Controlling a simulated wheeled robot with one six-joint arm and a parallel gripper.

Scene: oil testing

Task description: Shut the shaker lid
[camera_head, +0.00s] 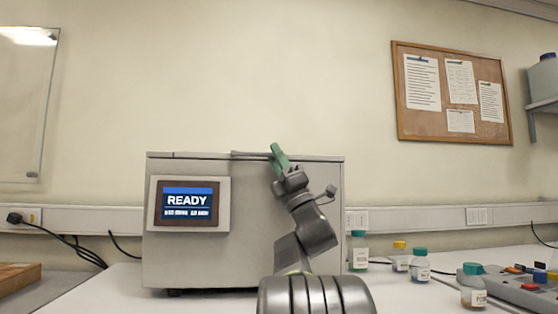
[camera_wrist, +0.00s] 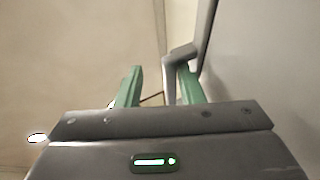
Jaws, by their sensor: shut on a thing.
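The shaker is a grey box (camera_head: 250,240) on the bench in the head view, with a screen (camera_head: 187,203) reading READY. Its lid (camera_head: 250,153) shows edge-on as a thin, nearly level strip along the top; any small gap under it is hard to tell. My gripper (camera_head: 277,151) is at the top front edge of the box, right of the screen, its green fingers pointing up. In the wrist view my gripper (camera_wrist: 160,76) has a grey bent handle (camera_wrist: 178,60) between its fingers, close to the right one. The grip itself is partly hidden.
Several small bottles stand right of the shaker, among them a green-capped one (camera_head: 358,252) and a teal-capped one (camera_head: 473,286). A grey tray with coloured pieces (camera_head: 520,289) lies at the far right. A wooden board (camera_head: 18,277) is at the left.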

